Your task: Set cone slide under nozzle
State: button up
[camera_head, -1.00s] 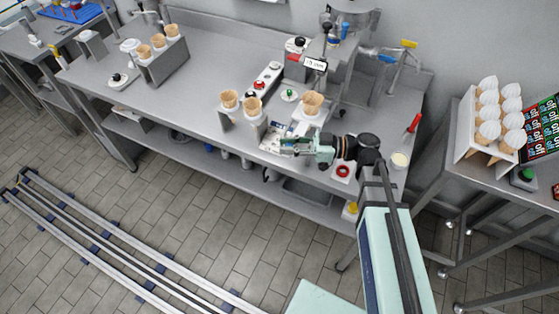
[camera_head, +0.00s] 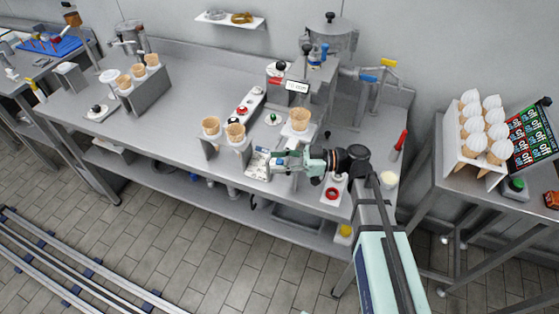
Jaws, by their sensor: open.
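A holder (camera_head: 299,133) with one cone (camera_head: 300,119) stands on the steel counter before the dispensing machine (camera_head: 318,70); I cannot tell for certain whether this is the cone slide. The nozzle is not clearly distinguishable on the machine. A metal holder (camera_head: 232,152) with two cones (camera_head: 210,126) stands to its left. My gripper (camera_head: 264,162) is low at the counter's front edge, pointing left, in front of the single-cone holder and right of the two-cone holder. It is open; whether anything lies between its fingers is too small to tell.
A red button (camera_head: 332,193) is by the front edge, below my wrist. Blue and yellow valve handles (camera_head: 380,68) and a red-handled tool (camera_head: 400,140) are at right. A side table holds a rack of topped cones (camera_head: 463,140). The counter's left middle (camera_head: 175,110) is mostly clear.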

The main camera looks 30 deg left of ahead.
jog(key=v, duration=1.2)
jog(key=b+v, duration=0.6)
jog(key=b, duration=0.9)
jog(key=p+x, duration=0.3)
jog(key=x, duration=1.5)
